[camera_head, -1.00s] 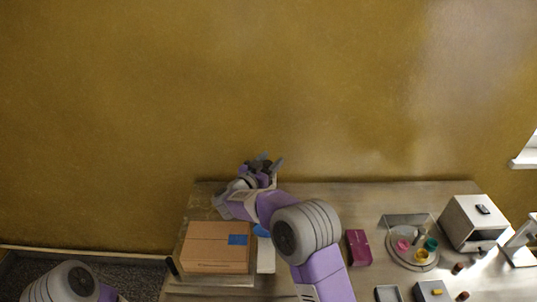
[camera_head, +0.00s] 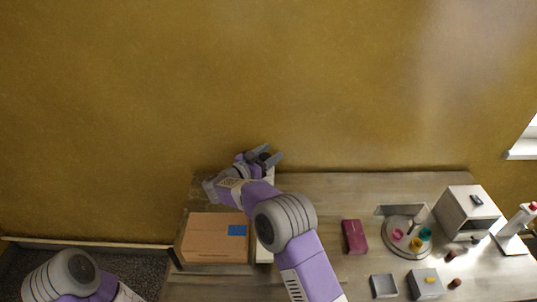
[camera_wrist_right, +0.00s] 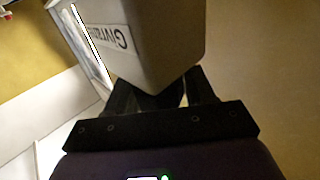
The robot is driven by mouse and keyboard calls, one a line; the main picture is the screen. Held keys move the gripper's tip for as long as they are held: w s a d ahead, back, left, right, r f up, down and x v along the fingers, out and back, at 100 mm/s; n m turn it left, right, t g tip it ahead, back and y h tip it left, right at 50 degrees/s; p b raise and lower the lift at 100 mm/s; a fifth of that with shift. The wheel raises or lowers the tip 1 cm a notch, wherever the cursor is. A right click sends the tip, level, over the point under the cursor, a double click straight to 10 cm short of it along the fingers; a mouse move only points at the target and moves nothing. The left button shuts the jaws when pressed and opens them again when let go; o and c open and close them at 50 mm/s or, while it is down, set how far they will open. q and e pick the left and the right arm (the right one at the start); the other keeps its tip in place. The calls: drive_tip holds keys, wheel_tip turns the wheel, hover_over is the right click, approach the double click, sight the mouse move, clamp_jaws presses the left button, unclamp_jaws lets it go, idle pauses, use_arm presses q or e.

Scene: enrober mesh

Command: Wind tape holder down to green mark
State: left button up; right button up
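A cardboard box (camera_head: 210,239) with a blue tape patch (camera_head: 237,230) on top sits at the table's left end. A pale strip shows just right of it, partly behind my right arm. I cannot pick out a tape holder or a green mark. My right gripper (camera_head: 265,157) is at the table's back edge, behind the box, its fingers apart. In the right wrist view a light grey block (camera_wrist_right: 150,40) with dark lettering stands in front of the dark fingers; I cannot tell whether they touch it. My left arm shows at bottom left; its gripper is out of view.
The wooden table (camera_head: 330,190) stands against an ochre wall. Right of my arm are a magenta box (camera_head: 354,237), a round stand with coloured cups (camera_head: 408,238), a grey tray (camera_head: 384,286), a grey block (camera_head: 425,284) and a white cabinet (camera_head: 468,213).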

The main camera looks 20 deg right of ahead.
drive_tip(key=shift+o, duration=1.2)
drive_tip(key=shift+d, duration=0.1)
drive_tip(key=v, duration=0.7)
drive_tip(key=shift+a+b, duration=0.3)
drive_tip(key=shift+b, duration=0.15)
drive_tip(key=shift+s, duration=0.1)
